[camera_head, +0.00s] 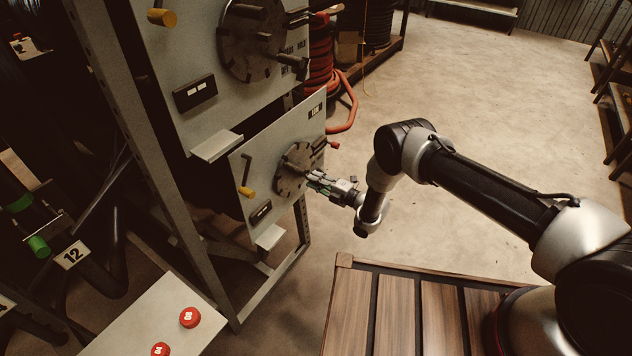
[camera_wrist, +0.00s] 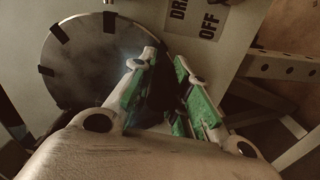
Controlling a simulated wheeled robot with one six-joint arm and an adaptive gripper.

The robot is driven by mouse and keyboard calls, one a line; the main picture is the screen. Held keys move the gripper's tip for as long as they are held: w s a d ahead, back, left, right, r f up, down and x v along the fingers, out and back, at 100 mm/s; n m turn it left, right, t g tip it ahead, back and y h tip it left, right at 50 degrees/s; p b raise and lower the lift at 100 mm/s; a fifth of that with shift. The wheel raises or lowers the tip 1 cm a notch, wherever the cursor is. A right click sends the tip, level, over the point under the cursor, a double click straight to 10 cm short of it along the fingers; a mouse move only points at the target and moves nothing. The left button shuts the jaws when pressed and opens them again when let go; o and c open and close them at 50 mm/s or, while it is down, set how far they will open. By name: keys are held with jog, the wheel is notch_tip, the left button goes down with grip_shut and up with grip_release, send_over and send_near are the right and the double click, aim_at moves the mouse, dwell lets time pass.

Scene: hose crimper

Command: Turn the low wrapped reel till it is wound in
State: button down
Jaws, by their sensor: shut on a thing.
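The low reel (camera_head: 290,178) is a round dark disc with black bands on its rim, on the face of the lower grey panel (camera_head: 238,165). In the wrist view the reel (camera_wrist: 75,75) fills the left side as a metal disc with black marks. My gripper (camera_head: 312,184) reaches it from the right. Its green-padded fingers (camera_wrist: 162,78) are shut on a dark handle (camera_wrist: 157,88) beside the disc's right edge. The fingers and the gripper body hide much of the handle and the disc's lower part.
A larger disc (camera_head: 252,38) with dark knobs sits on the upper panel. A yellow-gripped lever (camera_head: 245,191) and a small ledge (camera_head: 269,236) are on the lower panel. Orange hose (camera_head: 346,112) hangs behind.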

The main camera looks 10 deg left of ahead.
jog(key=shift+w+d+r, duration=0.1)
jog(key=shift+w+r, duration=0.1)
jog(key=c, duration=1.6)
grip_release()
jog(key=shift+o, duration=1.3)
jog(key=shift+s+f, duration=0.1)
jog(key=v, duration=1.2)
